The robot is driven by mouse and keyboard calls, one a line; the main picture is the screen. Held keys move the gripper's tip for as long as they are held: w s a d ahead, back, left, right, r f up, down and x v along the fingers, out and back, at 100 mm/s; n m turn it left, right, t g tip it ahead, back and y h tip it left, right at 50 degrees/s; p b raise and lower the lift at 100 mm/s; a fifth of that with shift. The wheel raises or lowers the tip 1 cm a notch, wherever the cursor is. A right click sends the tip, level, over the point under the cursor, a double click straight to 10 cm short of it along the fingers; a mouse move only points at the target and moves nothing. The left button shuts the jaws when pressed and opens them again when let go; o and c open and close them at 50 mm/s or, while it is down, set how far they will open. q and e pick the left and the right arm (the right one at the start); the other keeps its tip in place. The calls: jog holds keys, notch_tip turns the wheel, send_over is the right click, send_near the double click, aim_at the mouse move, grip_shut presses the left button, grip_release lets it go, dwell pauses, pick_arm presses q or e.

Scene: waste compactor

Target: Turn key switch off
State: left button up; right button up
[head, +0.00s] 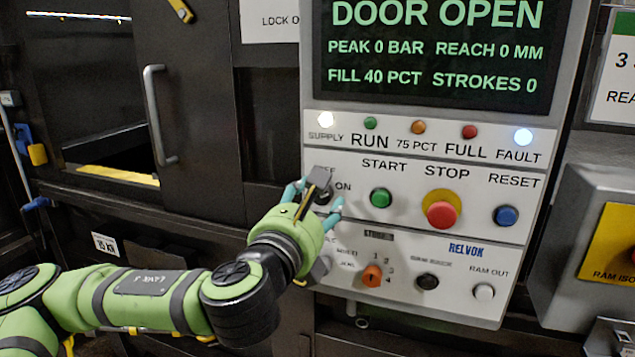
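The key switch (321,181), a dark grey piece beside the "ON" label, is at the upper left of the control panel's button area. My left gripper (320,196) is at it, with its teal fingertips apart on either side of the switch. The fingers look open around it; I cannot tell whether either one touches it. The gripper covers part of the switch and its labels, so its exact setting is hard to read. My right gripper is not in view.
Right of the switch are a green START button (381,198), a red STOP button (441,214) and a blue RESET button (506,215). An orange selector (372,275) sits below. The display (436,48) reads DOOR OPEN. SUPPLY and FAULT lamps are lit. A door handle (157,115) stands left.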

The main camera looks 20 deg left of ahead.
pick_arm(q)
jog(key=shift+w+f, duration=0.1)
jog(key=shift+w, duration=0.9)
jog(key=shift+s, duration=0.1)
jog(key=shift+c, duration=0.8)
grip_shut()
